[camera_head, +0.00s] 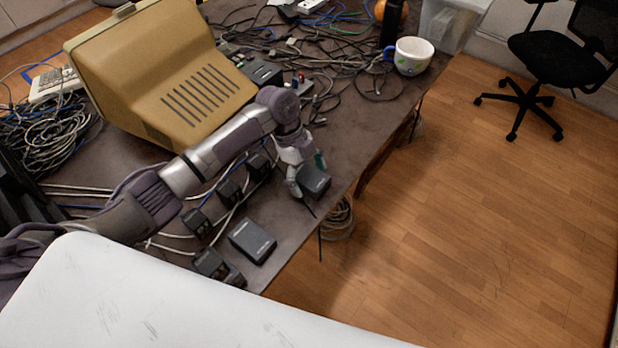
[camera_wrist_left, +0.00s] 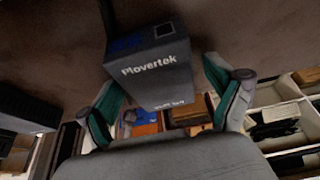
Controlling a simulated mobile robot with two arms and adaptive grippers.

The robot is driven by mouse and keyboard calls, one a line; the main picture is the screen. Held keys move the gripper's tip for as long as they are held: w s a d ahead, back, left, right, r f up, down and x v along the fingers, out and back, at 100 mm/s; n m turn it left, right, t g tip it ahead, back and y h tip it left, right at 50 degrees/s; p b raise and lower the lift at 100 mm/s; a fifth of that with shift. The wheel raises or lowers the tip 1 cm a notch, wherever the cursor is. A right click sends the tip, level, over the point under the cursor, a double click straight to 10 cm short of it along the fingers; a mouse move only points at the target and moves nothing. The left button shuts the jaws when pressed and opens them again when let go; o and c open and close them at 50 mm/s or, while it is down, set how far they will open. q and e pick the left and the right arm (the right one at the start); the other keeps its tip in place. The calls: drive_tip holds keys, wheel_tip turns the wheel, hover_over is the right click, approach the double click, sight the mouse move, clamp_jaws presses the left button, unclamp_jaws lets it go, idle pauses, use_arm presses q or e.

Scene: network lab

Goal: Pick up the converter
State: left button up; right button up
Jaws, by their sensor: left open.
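A dark grey box-shaped converter (camera_head: 316,182) lies near the right edge of the table. My left gripper (camera_head: 305,175) is open and sits right at this box, with a finger on either side. In the left wrist view the box (camera_wrist_left: 152,68), with white "Plovertek" lettering, stands between and slightly beyond the two green-padded fingers. I cannot tell if the fingers touch it. A similar dark box (camera_head: 252,241) lies nearer to me on the table. My right gripper is not in view.
Several black adapters (camera_head: 229,190) and cables lie left of the box. A beige monitor (camera_head: 175,80) stands behind my left arm. A white cup (camera_head: 412,56) and tangled cables are at the far end.

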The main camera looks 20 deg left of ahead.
use_arm(q)
drive_tip(key=c, duration=1.5)
drive_tip(key=shift+o, duration=0.2)
